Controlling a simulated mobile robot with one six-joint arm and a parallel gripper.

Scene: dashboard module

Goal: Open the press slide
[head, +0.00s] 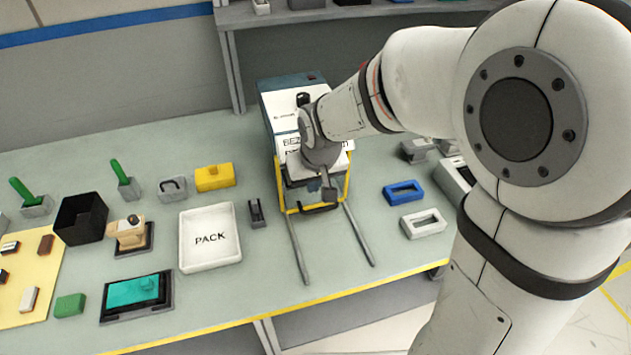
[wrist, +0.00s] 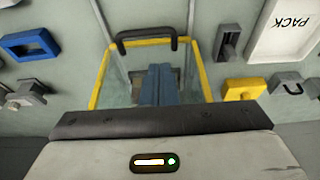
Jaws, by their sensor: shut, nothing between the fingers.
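The press (head: 283,98) stands at the back middle of the bench, a box with white labelled panels partly hidden by my arm. At its front is a yellow-framed clear guard (head: 279,185) with a black bar handle (head: 318,208). Two grey rails (head: 300,255) run from it toward the bench's front edge. In the wrist view the yellow frame (wrist: 101,80) and the handle (wrist: 146,38) show beyond my fingers. My gripper (head: 327,192) is shut and empty, above the framed area, apart from the handle in the wrist view (wrist: 160,75). Whether it touches anything is unclear.
A white PACK tray (head: 209,238) and a small dark grey holder (head: 257,213) stand left of the rails. Blue (head: 404,191) and white (head: 423,222) frames lie to the right. The bench between and in front of the rails is clear.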

